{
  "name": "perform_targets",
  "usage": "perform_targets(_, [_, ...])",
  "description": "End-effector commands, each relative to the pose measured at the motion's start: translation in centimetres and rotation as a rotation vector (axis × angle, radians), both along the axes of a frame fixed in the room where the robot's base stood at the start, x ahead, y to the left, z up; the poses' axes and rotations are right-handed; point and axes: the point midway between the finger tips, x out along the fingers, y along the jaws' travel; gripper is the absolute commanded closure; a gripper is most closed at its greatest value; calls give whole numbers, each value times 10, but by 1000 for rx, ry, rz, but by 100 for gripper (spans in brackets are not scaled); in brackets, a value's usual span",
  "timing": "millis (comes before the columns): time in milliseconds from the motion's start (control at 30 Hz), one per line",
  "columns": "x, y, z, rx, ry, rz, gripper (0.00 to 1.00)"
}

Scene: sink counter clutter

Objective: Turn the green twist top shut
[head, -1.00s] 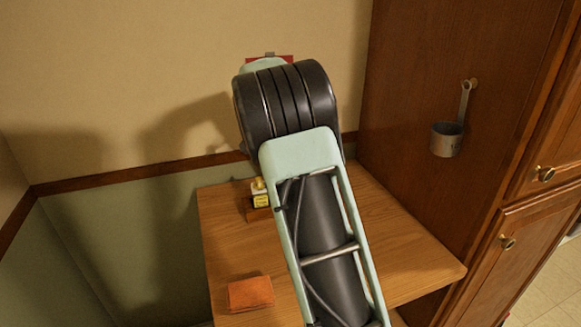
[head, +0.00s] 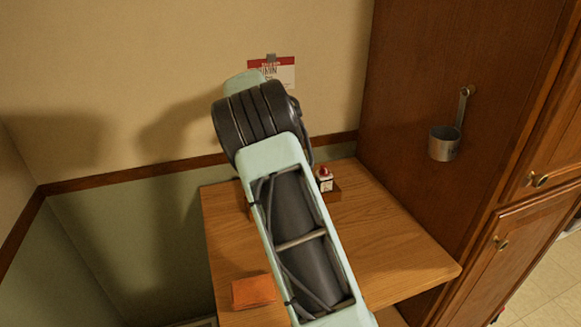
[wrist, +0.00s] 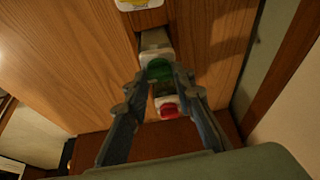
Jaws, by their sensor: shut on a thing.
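The green twist top (wrist: 158,70) sits on a pale bottle (wrist: 156,42) in the wrist view. My gripper (wrist: 161,76) has one fingertip on each side of the green top and is shut on it. In the head view my arm hides the gripper and the green top. Whether the top is fully seated cannot be told from here.
A red-topped bottle (head: 325,181) stands close by, also seen between my fingers in the wrist view (wrist: 169,107). A yellow-labelled item (wrist: 141,3) is at the wrist view's top edge. An orange cloth or sponge (head: 254,291) lies on the wooden counter (head: 400,250), whose right side is clear.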

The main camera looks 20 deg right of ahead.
Motion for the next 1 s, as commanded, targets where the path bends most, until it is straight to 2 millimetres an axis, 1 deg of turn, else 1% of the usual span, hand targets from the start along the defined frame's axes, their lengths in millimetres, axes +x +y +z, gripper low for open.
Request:
perform_targets(400, [1,1,0,1,-1,-58,100])
perform_targets(1000, [1,1,0,1,-1,-80,100])
